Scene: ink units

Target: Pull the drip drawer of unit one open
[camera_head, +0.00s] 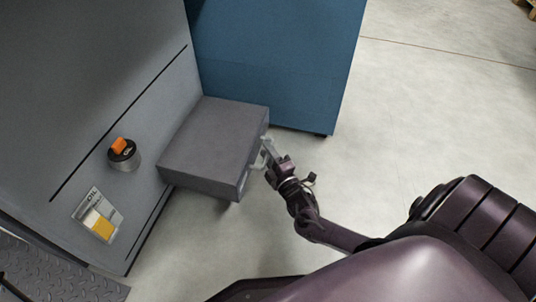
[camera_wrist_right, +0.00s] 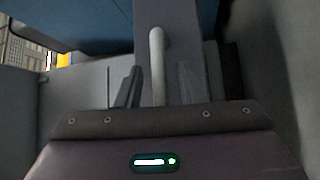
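The drip drawer (camera_head: 213,142) is a grey box that stands well out from the face of the grey unit (camera_head: 110,70). Its pale handle (camera_head: 263,157) is on the drawer's right end, and it shows as an upright bar in the right wrist view (camera_wrist_right: 157,62). My right gripper (camera_head: 270,153) is at this handle. In the right wrist view its two fingers (camera_wrist_right: 160,88) are apart, with the bar between them and gaps on both sides. My left gripper is not in view.
A round dark cap with an orange top (camera_head: 121,152) and an oil label (camera_head: 98,215) are on the grey unit's face. A blue cabinet (camera_head: 275,60) stands just behind the drawer. The pale floor (camera_head: 430,110) to the right is clear.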

